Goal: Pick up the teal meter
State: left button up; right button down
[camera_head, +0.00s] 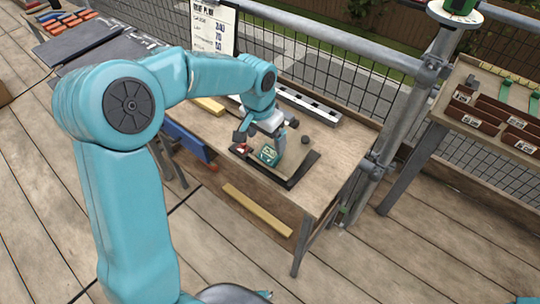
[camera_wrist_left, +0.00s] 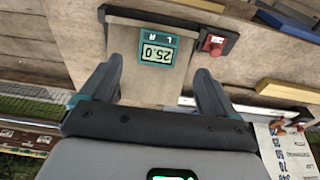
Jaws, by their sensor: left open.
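The teal meter (camera_head: 269,154) is a small box with a pale display, sitting at the dark-edged tray (camera_head: 290,184) on the wooden workbench. In the left wrist view the meter (camera_wrist_left: 158,48) shows its display reading 25.0, upside down, against a grey-beige surface. My left gripper (camera_head: 261,137) is over the tray, close to the meter. In the left wrist view its two fingers (camera_wrist_left: 158,90) are spread apart, with the meter ahead of the gap between them and nothing held. My right gripper is not in view.
A small dark round object (camera_head: 305,140) and a long metal level-like bar (camera_head: 308,104) lie on the bench. A scaffold post (camera_head: 410,110) stands right of the bench. A written board (camera_head: 212,27) stands behind.

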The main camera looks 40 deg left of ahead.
aim_at(270, 152)
pick_arm(q)
jog(key=f, duration=0.3)
jog(key=w+f, duration=0.1)
jog(key=f, duration=0.2)
jog(key=shift+w+d, duration=0.1)
jog(key=shift+d, duration=0.1)
jog(key=c, duration=1.2)
